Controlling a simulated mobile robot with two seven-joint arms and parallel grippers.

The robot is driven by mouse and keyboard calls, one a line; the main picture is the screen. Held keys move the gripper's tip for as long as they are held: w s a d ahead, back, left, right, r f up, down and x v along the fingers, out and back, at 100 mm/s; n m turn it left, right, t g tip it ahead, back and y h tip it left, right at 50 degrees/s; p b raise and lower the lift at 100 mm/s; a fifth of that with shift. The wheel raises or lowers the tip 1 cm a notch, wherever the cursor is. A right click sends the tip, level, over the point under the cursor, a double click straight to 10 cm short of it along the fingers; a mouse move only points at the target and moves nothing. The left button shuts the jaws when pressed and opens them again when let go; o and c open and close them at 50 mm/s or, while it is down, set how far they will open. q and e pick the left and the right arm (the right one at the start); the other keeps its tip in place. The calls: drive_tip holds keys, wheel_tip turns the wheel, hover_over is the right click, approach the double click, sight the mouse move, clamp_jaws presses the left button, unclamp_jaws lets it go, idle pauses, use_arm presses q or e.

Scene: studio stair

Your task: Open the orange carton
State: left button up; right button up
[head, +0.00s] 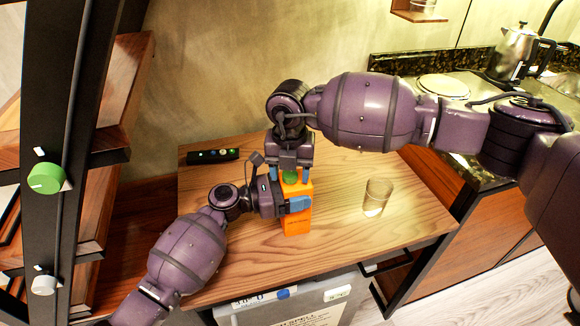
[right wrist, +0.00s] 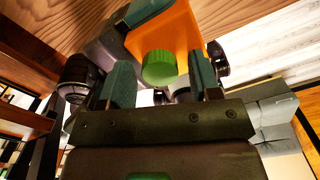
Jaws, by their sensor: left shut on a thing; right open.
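The orange carton (head: 296,222) stands upright on the wooden table, with a green cap (head: 290,177) on top. My left gripper (head: 297,204) is shut on the carton's body from the left side. My right gripper (head: 289,172) is above the carton, open, pointing down with its fingers on either side of the cap. In the right wrist view, the green cap (right wrist: 159,67) lies between the two blue-grey fingers of the right gripper (right wrist: 160,88), with the orange carton (right wrist: 165,35) beyond it. Whether the fingers touch the cap I cannot tell.
A clear glass (head: 376,197) stands on the wooden table (head: 345,240), right of the carton. A black remote-like object (head: 212,156) lies at the back left. A grey bin (head: 310,306) is below the front edge. A counter with a kettle (head: 517,52) is at the right.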

drive_tip(key=c, duration=0.9)
drive_tip(key=shift+n, duration=1.6)
drive_tip(key=shift+c, duration=0.2)
drive_tip(key=o, duration=1)
drive_tip(key=shift+r, duration=0.1)
